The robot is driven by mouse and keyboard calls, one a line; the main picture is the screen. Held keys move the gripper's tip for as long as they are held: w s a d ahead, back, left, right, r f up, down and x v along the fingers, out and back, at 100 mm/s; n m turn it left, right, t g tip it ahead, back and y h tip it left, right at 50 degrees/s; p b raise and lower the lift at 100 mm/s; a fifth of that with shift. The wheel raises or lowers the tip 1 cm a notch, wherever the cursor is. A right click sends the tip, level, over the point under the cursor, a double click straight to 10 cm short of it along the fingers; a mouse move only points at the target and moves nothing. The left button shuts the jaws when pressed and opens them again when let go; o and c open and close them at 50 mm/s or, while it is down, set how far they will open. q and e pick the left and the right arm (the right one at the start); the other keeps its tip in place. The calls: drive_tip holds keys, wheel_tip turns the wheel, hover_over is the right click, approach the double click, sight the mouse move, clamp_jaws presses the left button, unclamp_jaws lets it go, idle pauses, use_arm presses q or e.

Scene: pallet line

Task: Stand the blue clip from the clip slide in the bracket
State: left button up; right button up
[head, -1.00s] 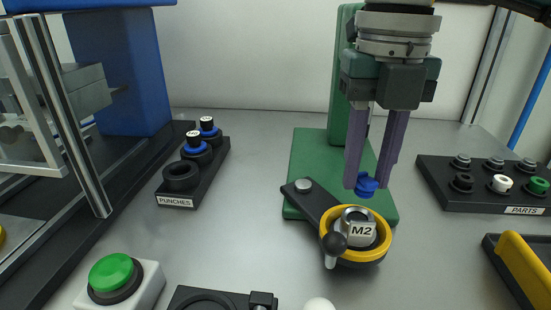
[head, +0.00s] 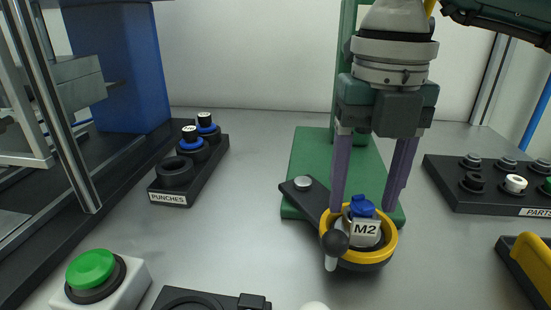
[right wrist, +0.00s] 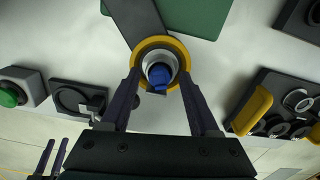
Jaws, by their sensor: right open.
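The blue clip (head: 362,206) sits at the top of the silver piece labelled M2 (head: 366,229), inside a yellow ring (head: 388,246). From above, the right wrist view shows the blue clip (right wrist: 159,75) within the ring. My right gripper (head: 365,208) is open, with one purple finger on each side of the clip and apart from it. How deep the clip sits is hidden. In the right wrist view two dark purple fingers at the lower left look like my left gripper (right wrist: 50,160), spread apart and empty. I see nothing labelled as the clip slide.
A black knob (head: 335,240) stands at the ring's front left, by a green base (head: 305,160). A punches rack (head: 175,182) and green button (head: 91,270) are to the left. A parts rack (head: 490,205) and yellow-edged tray (head: 530,262) are to the right.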

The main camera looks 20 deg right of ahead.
sight(364, 200)
drive_tip(key=shift+r, duration=0.2)
wheel_tip(364, 200, up, 12)
drive_tip(key=p, duration=0.1)
drive_tip(key=shift+p, duration=0.3)
